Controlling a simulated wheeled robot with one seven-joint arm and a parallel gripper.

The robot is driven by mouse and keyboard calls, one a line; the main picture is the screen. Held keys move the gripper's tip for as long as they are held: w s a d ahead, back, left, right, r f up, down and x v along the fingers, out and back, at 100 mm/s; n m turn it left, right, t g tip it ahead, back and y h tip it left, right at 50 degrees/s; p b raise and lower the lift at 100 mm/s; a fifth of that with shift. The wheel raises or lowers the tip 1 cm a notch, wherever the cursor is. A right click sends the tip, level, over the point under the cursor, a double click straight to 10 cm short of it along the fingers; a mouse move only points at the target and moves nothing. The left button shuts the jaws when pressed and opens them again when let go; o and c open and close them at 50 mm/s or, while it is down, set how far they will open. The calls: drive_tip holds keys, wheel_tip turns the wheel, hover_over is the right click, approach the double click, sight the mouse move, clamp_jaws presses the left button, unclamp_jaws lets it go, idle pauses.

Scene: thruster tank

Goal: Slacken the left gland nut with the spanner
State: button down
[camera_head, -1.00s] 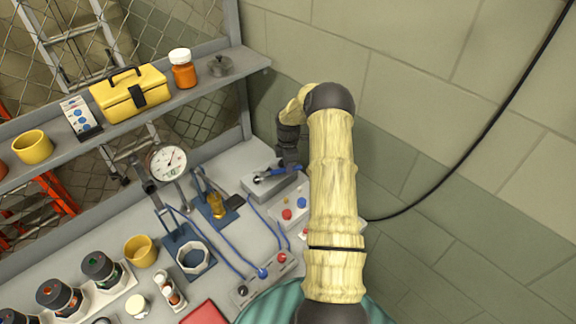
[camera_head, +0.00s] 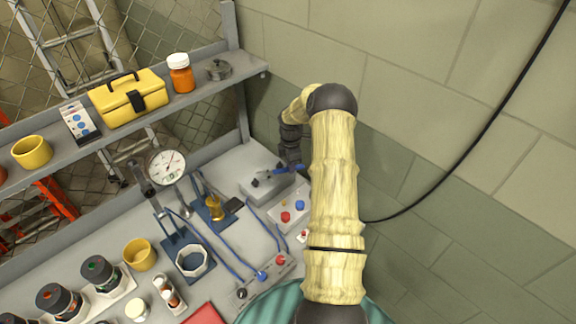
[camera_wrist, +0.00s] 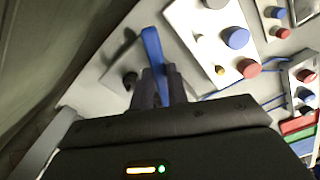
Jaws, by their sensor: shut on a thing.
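My gripper (camera_head: 291,165) is shut on the blue spanner (camera_head: 284,170) above the right end of the grey gland block (camera_head: 262,189). In the wrist view, my fingers (camera_wrist: 160,90) pinch the spanner's blue handle (camera_wrist: 151,46), which points away from my palm. Two small dark fittings, seemingly the gland nuts (camera_head: 255,183), stand on the block to the left of the spanner. A dark fitting (camera_wrist: 130,80) also shows beside the spanner in the wrist view. I cannot tell whether the spanner touches a nut. My fingers and wrist hide part of it.
A button box (camera_head: 290,212) with red and blue knobs stands close in front of the block. Blue cables run across the bench to a terminal strip (camera_head: 262,276). A pressure gauge (camera_head: 167,166) stands left, under a shelf (camera_head: 215,82). The wall is close behind my arm.

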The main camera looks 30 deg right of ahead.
drive_tip(key=shift+s+d+r+p, duration=0.2)
drive_tip(key=shift+d+r+p, duration=0.1)
drive_tip(key=shift+d+r, duration=0.3)
drive_tip(key=shift+s+d+r+p, duration=0.2)
drive_tip(key=shift+d+r+p, duration=0.15)
drive_tip(key=shift+d, duration=0.4)
